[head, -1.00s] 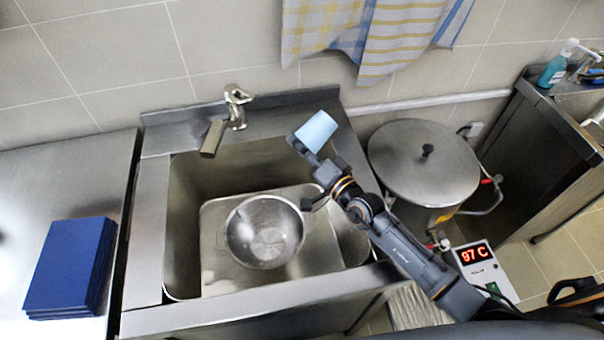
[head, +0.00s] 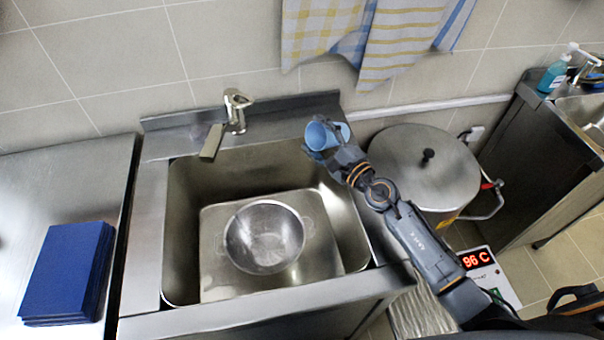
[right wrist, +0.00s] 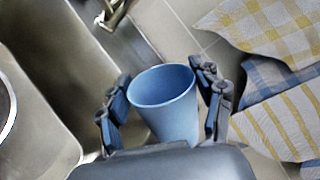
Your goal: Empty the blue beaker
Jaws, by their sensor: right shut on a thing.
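The blue beaker (head: 341,131) is in my right gripper (head: 328,147), above the back right corner of the sink. It is tilted, with its mouth facing left in the head view. In the right wrist view the beaker (right wrist: 170,114) stands between the two fingers of my right gripper (right wrist: 163,100), which is shut on its sides. Its mouth shows there, and the part of the inside that I see is plain blue with no contents visible. My left gripper is not in view.
The steel sink (head: 183,215) holds a metal bowl (head: 264,238). A tap (head: 236,112) stands behind it. A lidded stockpot (head: 410,165) is close to the right of my arm, with a display reading 96 C (head: 478,259). Towels (head: 390,40) hang behind. Blue folded cloths or boards (head: 66,270) lie left.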

